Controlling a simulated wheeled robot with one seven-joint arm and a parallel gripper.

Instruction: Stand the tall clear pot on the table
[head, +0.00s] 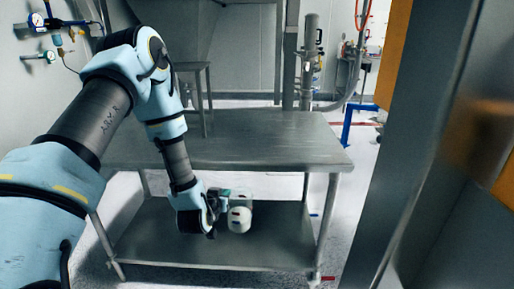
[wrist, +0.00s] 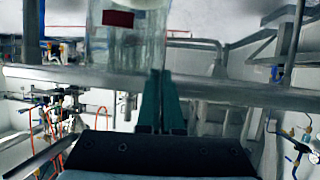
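The tall clear pot (wrist: 128,50) shows in the wrist view at the top, left of centre, with a red label on its see-through wall. In the head view a clear shape (head: 243,194) that looks like it is just right of my gripper (head: 218,202), below the tabletop. In the wrist view my gripper's two teal fingers (wrist: 160,78) are close together. Their tips overlap the pot's right side in the picture; I cannot tell whether they pinch its wall. The metal table (head: 275,135) has a bare top and a lower shelf (head: 280,240).
A white jar (head: 239,220) stands on the lower shelf beside my gripper. The tabletop has free room; my arm reaches in front of it, to below its near edge. A large metal column (head: 425,170) is close at the right. A small stand (head: 195,75) is behind the table.

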